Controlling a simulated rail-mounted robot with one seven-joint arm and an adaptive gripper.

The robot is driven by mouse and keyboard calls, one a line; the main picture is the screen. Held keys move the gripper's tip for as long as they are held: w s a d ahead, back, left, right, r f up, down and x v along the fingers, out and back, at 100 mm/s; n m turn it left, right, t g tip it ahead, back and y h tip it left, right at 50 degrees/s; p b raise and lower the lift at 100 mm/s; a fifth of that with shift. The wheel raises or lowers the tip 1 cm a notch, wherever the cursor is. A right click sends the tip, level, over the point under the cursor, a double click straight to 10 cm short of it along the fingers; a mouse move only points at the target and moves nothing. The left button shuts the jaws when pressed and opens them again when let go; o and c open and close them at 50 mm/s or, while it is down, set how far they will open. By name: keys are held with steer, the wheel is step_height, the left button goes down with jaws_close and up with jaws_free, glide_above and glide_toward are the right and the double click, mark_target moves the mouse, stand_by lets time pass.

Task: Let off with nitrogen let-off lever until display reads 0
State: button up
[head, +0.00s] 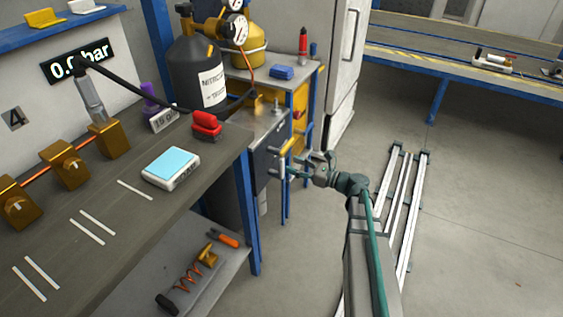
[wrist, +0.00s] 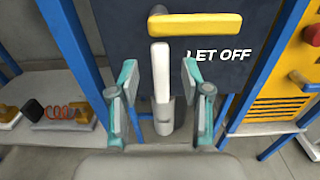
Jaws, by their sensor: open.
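A dark panel (wrist: 120,25) marked LET OFF fills the upper wrist view. A yellow horizontal bar (wrist: 205,20) is at its top, with a white upright bar (wrist: 160,70) below. My gripper (wrist: 158,78) is open, one teal finger on each side of the white bar, with gaps showing; contact is not visible. In the head view my gripper (head: 294,168) is in front of the dark panel (head: 264,160), below a yellow bar (head: 285,146). The black display (head: 80,62) shows "0." and "bar"; the digit between is partly hidden by a hose.
The workbench (head: 190,195) on the left holds brass blocks (head: 66,163), a red object (head: 206,124) and a blue-topped device (head: 171,167). A black nitrogen bottle (head: 197,70) stands behind. Blue posts flank the panel (wrist: 265,60). The floor (head: 480,200) at right is open beyond the rails (head: 402,210).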

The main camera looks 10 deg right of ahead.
mark_target(284, 161)
steer(key=x, duration=0.5)
steer(key=shift+w+a, duration=0.2)
steer(key=shift+a, duration=0.05)
jaws_close()
